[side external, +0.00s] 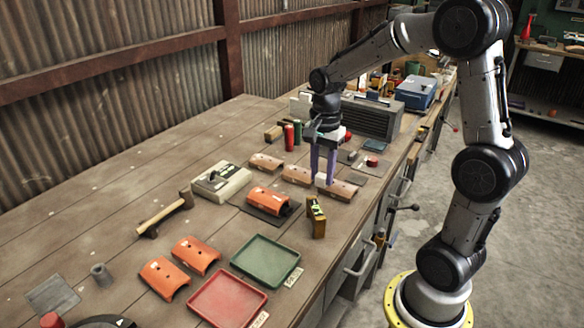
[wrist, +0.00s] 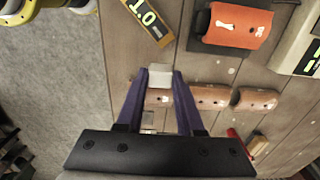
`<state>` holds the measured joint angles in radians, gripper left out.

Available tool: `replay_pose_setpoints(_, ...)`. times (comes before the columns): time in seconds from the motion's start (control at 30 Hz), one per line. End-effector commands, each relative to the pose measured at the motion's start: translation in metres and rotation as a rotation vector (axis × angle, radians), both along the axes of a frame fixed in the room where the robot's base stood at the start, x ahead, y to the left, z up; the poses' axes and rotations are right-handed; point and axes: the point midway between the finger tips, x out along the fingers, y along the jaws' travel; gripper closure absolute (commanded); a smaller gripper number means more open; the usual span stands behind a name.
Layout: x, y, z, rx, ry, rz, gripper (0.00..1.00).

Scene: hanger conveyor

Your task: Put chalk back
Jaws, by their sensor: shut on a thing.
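My gripper (side external: 322,178) has long purple fingers pointing down over the bench, beside the row of brownish-orange curved pieces. In the wrist view, my gripper (wrist: 159,76) is shut on a small whitish block, the chalk (wrist: 155,56), held at the fingertips. A bit of the chalk (side external: 320,179) shows pale between the fingers in the side view. The fingers hide part of it. I cannot tell whether it touches the bench or a curved piece below.
Curved pieces (side external: 341,190) lie close to the fingers. A yellow-black gauge (side external: 316,217) stands nearby. An orange curved piece (side external: 268,201) sits on a dark stand. Green (side external: 251,276) and red (side external: 202,314) trays lie nearer the camera. The bench's left side is mostly clear.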

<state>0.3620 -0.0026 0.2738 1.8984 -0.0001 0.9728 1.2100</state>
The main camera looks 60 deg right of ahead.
Motion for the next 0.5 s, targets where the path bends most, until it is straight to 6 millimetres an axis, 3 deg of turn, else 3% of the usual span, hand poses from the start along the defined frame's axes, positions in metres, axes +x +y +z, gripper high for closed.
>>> replay_pose_setpoints(0.1, -0.021, -0.011, -0.008, 0.000, -0.001, -0.004, 1.00)
replay_pose_setpoints(0.2, -0.029, -0.014, -0.013, 0.000, 0.000, -0.001, 1.00)
replay_pose_setpoints(0.5, -0.030, -0.015, -0.032, 0.000, 0.001, 0.001, 1.00)
